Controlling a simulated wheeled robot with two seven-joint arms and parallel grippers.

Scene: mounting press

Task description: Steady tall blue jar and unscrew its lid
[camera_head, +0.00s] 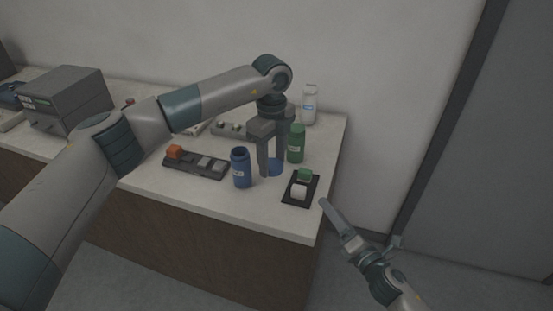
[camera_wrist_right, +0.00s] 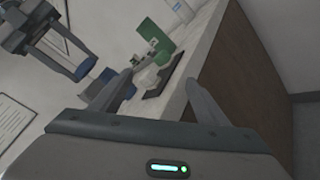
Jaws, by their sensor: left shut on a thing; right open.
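The tall blue jar (camera_head: 241,170) stands upright on the table with a pale label and a dark, open-looking mouth. My left gripper (camera_head: 271,172) points down just right of it, shut on a blue lid (camera_head: 275,167). The lid is low between the fingers, apart from the jar; I cannot tell whether it touches the table. My left gripper also shows at the upper left of the right wrist view (camera_wrist_right: 84,64), with blue beside its fingertips. My right gripper (camera_head: 360,220) is open and empty, off the table's right edge; its spread fingers show in the right wrist view (camera_wrist_right: 159,80).
A black tray (camera_head: 290,201) with green and white blocks lies near the right edge. A dark rack (camera_head: 190,166) is left of the jar. A grey box (camera_head: 68,98) stands far left.

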